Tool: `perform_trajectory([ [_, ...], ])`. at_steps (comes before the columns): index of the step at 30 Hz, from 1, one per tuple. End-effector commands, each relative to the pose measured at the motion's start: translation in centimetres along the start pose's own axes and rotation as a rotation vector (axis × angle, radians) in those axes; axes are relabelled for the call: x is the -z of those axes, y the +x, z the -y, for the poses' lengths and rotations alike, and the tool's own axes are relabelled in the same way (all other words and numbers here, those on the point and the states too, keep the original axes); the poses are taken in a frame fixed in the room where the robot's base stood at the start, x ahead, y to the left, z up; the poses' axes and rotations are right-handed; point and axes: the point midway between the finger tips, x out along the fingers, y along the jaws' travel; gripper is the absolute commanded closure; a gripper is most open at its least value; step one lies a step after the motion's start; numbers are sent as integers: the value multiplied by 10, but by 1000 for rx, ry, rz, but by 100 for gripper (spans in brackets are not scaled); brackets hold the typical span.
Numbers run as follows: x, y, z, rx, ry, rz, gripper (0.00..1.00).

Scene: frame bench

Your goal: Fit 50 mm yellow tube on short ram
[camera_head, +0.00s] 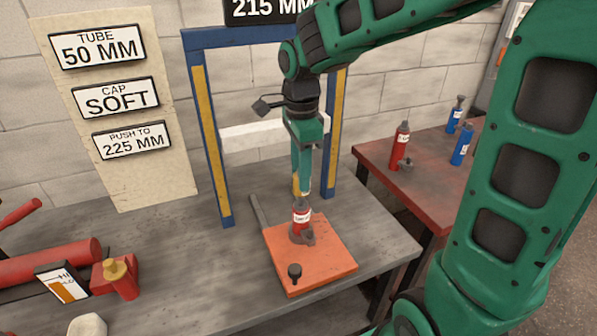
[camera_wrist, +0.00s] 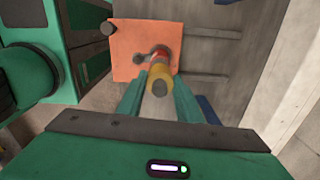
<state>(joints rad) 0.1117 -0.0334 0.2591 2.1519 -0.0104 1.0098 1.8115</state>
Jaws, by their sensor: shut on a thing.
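A short red ram (camera_head: 301,218) with a white label stands upright on the orange plate (camera_head: 334,258). It also shows in the wrist view (camera_wrist: 160,51). My gripper (camera_head: 303,185) points down directly over the ram. It is shut on the yellow tube (camera_head: 296,184), which is mostly hidden behind a finger in the head view. In the wrist view the yellow tube (camera_wrist: 158,76) shows between the fingers, lined up closely with the ram. I cannot tell whether the tube touches the ram's top or is slightly above it.
A blue frame (camera_head: 213,150) with yellow strips and a white crossbar stands behind. A dark knob (camera_head: 295,272) sits on the plate's front corner. A red pump (camera_head: 50,262) lies at left. Another red ram (camera_head: 400,148) and blue rams (camera_head: 462,146) stand on the right-hand table (camera_head: 425,190).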

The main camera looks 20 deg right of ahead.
Motion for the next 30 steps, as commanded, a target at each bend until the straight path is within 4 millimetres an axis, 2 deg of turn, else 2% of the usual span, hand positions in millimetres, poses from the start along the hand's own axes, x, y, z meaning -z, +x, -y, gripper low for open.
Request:
perform_trajectory([
  [20, 0, 0, 0, 0, 0, 0, 97],
  [30, 0, 6, 0, 0, 0, 0, 97],
])
